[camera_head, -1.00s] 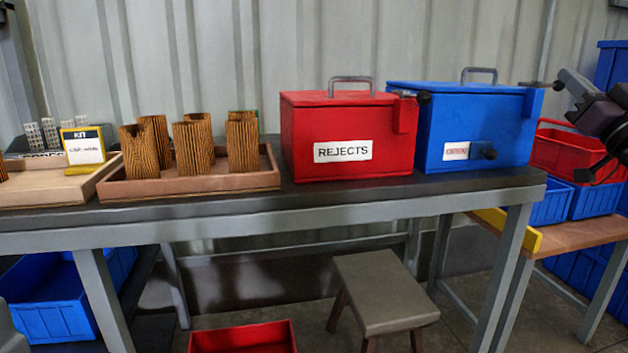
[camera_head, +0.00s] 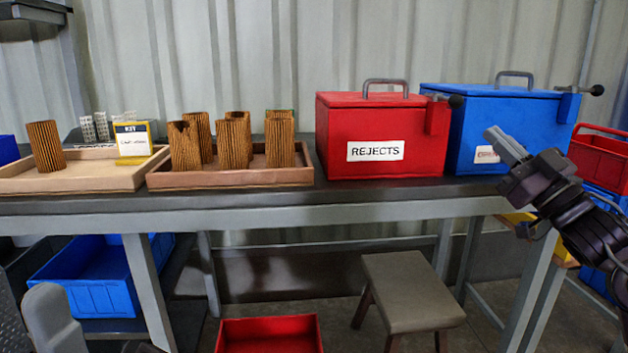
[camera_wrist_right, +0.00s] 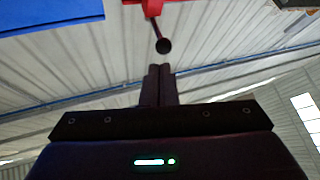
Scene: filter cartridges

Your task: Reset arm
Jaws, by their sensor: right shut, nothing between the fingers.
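My right gripper (camera_head: 493,133) is raised in front of the blue box (camera_head: 510,115), overlapping its front in the head view. Its grey fingers are together with nothing between them. The right wrist view shows the fingers (camera_wrist_right: 160,70) closed, pointing toward a dark round knob (camera_wrist_right: 163,46) on a red latch rod. A grey piece that looks like my left gripper (camera_head: 52,318) shows at the lower left; its finger gap cannot be made out.
A red REJECTS box (camera_head: 375,125) stands beside the blue box. A wooden tray (camera_head: 230,178) holds several pleated filter cartridges; another tray (camera_head: 90,180) holds one cartridge (camera_head: 46,146) and a KIT card (camera_head: 132,143). A stool (camera_head: 412,290) and red bin (camera_head: 268,335) are below.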

